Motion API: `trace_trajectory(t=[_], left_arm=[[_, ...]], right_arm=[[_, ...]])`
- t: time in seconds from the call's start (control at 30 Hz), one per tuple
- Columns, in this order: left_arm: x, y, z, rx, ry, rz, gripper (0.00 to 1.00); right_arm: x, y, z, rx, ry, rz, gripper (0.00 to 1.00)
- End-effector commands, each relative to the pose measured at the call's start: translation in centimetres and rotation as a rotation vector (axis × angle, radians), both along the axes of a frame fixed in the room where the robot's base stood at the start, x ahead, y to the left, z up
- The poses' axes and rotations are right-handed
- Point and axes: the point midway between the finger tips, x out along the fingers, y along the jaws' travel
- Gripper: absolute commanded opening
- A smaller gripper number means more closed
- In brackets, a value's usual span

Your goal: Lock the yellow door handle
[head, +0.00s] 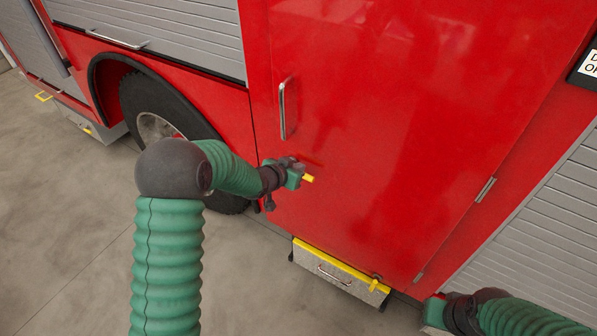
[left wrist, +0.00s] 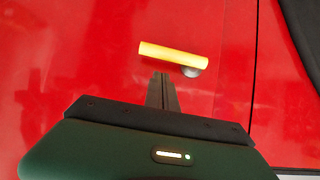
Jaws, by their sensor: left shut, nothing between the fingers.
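The yellow door handle (head: 309,178) is on the red door (head: 400,110), low near its left edge, and is partly hidden behind my left gripper in the head view. The left wrist view shows it as a short yellow bar (left wrist: 172,55), nearly level and slightly tilted, with a dark round pivot (left wrist: 190,71) at its right end. My left gripper (head: 299,177) is shut and empty. Its fingertips (left wrist: 162,78) are just below the bar in the left wrist view; I cannot tell whether they touch it. My right gripper (head: 434,311) is at the lower right, its fingers unclear.
A silver grab handle (head: 283,108) is on the door above the yellow handle. A step box with a yellow edge (head: 340,268) juts out below the door. A large wheel (head: 160,125) is at the left. The grey floor (head: 70,230) is clear at the lower left.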

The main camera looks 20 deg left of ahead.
Motion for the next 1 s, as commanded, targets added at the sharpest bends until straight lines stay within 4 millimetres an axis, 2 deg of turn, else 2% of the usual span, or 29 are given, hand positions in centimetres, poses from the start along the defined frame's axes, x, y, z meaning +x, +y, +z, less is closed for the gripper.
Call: trace_trajectory(t=[0.03,0.2,0.67,0.87,1.0], left_arm=[[0.0,-0.1,-0.8,0.0,0.003,-0.001,0.0],[0.4,0.0,-2.3,0.0,0.0,0.001,0.0],[0.4,-0.1,-2.7,0.007,-0.003,0.001,0.0],[0.4,-0.4,-3.6,0.057,-0.013,-0.002,0.0],[0.4,-0.7,-4.5,0.131,-0.033,-0.003,0.0]], right_arm=[[0.0,0.0,0.2,0.0,0.0,0.0,0.0],[0.0,0.0,0.4,0.0,0.0,0.0,0.0],[0.0,0.0,0.0,0.0,0.0,0.0,0.0],[0.0,0.0,-2.3,0.0,0.0,0.0,0.0],[0.0,0.0,-5.3,0.0,0.0,0.0,0.0]])
